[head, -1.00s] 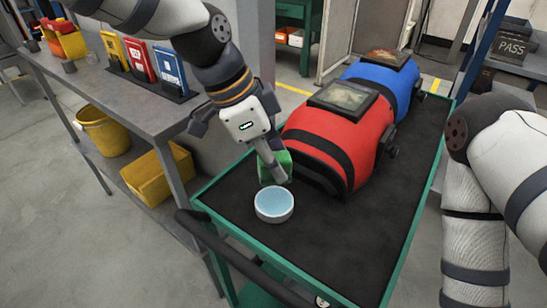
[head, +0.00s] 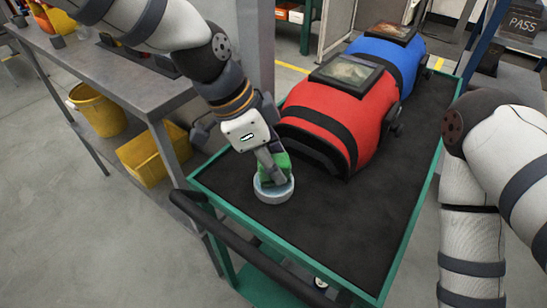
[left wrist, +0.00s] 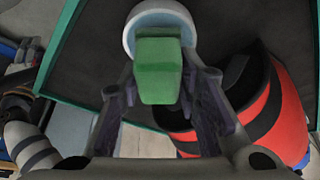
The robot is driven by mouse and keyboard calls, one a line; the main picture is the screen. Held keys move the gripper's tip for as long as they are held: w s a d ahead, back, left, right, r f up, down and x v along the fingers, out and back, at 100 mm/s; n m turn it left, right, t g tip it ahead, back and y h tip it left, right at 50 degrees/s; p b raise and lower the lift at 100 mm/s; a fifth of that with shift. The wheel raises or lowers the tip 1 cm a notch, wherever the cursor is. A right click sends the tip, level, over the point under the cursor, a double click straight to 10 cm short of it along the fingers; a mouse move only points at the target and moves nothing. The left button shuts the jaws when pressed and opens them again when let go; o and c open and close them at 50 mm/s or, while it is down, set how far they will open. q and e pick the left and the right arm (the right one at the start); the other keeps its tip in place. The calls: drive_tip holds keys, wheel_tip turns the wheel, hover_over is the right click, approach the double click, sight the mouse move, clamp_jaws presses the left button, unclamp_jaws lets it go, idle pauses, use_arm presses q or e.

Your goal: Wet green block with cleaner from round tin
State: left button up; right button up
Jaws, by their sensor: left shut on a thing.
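The green block (head: 275,168) is held between the fingers of my left gripper (head: 270,166). The round tin (head: 273,195) is a shallow white-grey dish on the black top of the cart. The block is over the tin's opening and covers much of it. I cannot tell whether the block touches the cleaner inside. The left wrist view shows the block (left wrist: 159,70) between the fingers, with the tin's rim (left wrist: 150,12) beyond it. My right arm shows at the right edge of the head view; its gripper is out of view.
The green-edged cart (head: 335,215) also carries a red helmet-like unit (head: 310,115) and a blue one (head: 382,60) behind the tin. The cart's front right is clear. A grey bench (head: 150,85) stands at left, with a yellow bucket (head: 98,110) and yellow bin (head: 150,155) below.

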sight(282, 158)
use_arm(q)
drive_tip(key=shift+f, duration=0.45)
use_arm(e)
drive_tip(key=shift+s, duration=0.1)
idle(0.6)
use_arm(q)
drive_tip(key=shift+f, duration=0.1)
idle(1.0)
wheel_tip(282, 158, up, 5)
drive_tip(key=shift+p, duration=0.7)
drive_tip(key=shift+r, duration=1.05)
use_arm(e)
drive_tip(key=shift+w+r+t, duration=0.4)
drive_tip(key=shift+w+r, duration=0.55)
drive_tip(key=shift+w, duration=0.15)
